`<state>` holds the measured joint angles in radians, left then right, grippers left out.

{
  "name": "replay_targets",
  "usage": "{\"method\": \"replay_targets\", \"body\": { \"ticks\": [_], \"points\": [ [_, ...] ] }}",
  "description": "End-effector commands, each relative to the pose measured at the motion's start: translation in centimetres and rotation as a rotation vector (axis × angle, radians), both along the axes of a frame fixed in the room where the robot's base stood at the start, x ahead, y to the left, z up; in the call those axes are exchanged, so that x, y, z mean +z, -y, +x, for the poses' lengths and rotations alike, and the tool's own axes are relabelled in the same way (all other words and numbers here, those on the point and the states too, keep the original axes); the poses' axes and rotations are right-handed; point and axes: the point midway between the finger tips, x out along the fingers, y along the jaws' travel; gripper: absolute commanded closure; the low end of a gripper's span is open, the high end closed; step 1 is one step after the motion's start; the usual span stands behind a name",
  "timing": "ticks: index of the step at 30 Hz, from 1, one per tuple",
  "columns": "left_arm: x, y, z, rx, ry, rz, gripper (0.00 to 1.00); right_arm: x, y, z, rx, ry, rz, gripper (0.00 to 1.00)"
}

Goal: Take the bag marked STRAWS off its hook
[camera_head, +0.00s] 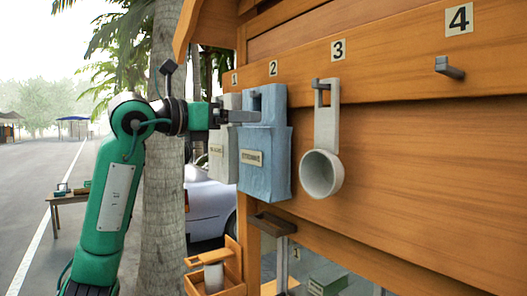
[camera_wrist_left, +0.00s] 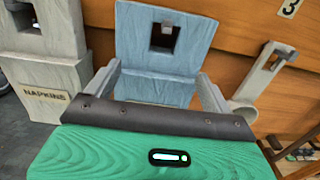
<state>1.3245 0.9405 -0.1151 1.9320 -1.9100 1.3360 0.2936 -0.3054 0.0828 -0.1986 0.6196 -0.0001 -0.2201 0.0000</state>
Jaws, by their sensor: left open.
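The blue bag (camera_head: 266,178) hangs on the hook under number 2; its small label is blurred but looks like STRAWS. In the left wrist view the blue bag (camera_wrist_left: 165,75) fills the upper middle, and the hook tip (camera_wrist_left: 167,28) shows through the square hole in its top. My left gripper (camera_head: 248,115) is open at the bag's upper part. In the left wrist view my left gripper (camera_wrist_left: 158,72) has one finger near each side of the bag; I cannot tell whether they touch it. My right gripper is not in view.
A grey bag (camera_wrist_left: 45,70) marked NAPKINS hangs close on the left, under number 1. A pale ladle-like cup (camera_head: 321,172) hangs on hook 3. Hook 4 (camera_head: 449,68) is empty.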

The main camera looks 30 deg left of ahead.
Motion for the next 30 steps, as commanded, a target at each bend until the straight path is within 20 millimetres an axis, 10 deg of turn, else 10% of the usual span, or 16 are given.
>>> {"method": "replay_targets", "body": {
  "ticks": [27, 30],
  "points": [
    [-0.5, 2.4, 6.0, -0.001, 0.001, 0.001, 0.15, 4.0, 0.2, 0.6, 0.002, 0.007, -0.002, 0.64],
    [-0.5, 2.4, 6.0, -0.001, 0.001, 0.001, 0.3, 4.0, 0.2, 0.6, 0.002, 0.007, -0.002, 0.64]
  ]
}}
